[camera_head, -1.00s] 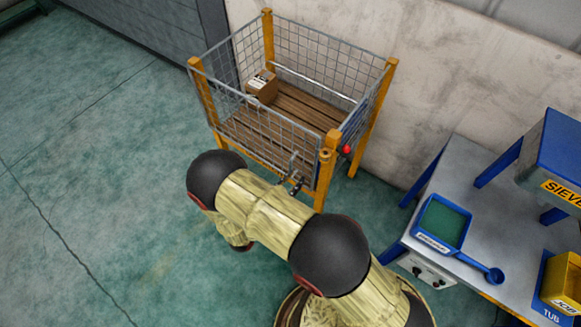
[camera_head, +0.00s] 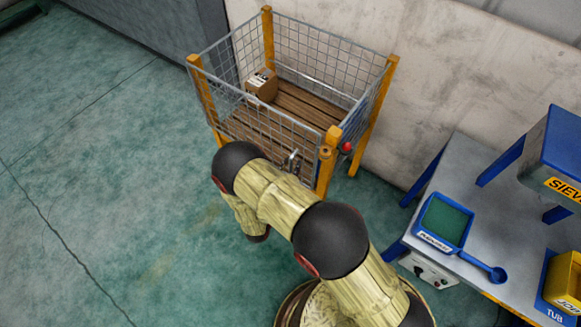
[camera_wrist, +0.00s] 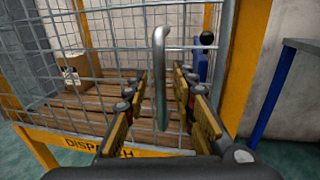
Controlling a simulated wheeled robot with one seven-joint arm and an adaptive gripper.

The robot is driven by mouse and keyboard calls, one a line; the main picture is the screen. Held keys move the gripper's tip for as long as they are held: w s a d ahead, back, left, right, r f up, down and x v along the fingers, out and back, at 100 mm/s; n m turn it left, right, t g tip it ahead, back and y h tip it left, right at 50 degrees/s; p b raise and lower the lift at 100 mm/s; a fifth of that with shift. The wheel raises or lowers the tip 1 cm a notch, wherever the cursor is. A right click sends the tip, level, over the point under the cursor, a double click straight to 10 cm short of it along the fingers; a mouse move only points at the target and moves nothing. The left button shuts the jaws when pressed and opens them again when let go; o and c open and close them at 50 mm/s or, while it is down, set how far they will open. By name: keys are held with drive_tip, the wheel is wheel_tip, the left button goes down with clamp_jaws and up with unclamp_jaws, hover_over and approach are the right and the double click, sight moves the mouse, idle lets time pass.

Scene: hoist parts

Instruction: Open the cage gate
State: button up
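The cage (camera_head: 333,140) has yellow posts, wire mesh sides and a plank floor. Its mesh gate (camera_head: 250,125) stands on the side facing my arm and looks shut. In the wrist view the gate's vertical grey bar handle (camera_wrist: 160,75) stands between the two fingers of my gripper (camera_wrist: 160,95). The fingers are open, one to each side of the handle, with gaps visible. In the head view my arm hides most of the gripper and the lower gate.
A cardboard box (camera_head: 262,86) sits inside the cage; it also shows in the wrist view (camera_wrist: 80,72). A red knob (camera_head: 347,147) is by the right front post. A workbench (camera_head: 470,190) with a blue tray (camera_head: 443,222) stands at right. Floor at left is clear.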

drive_tip(key=shift+c, duration=1.3)
drive_tip(key=c, duration=0.4)
clamp_jaws()
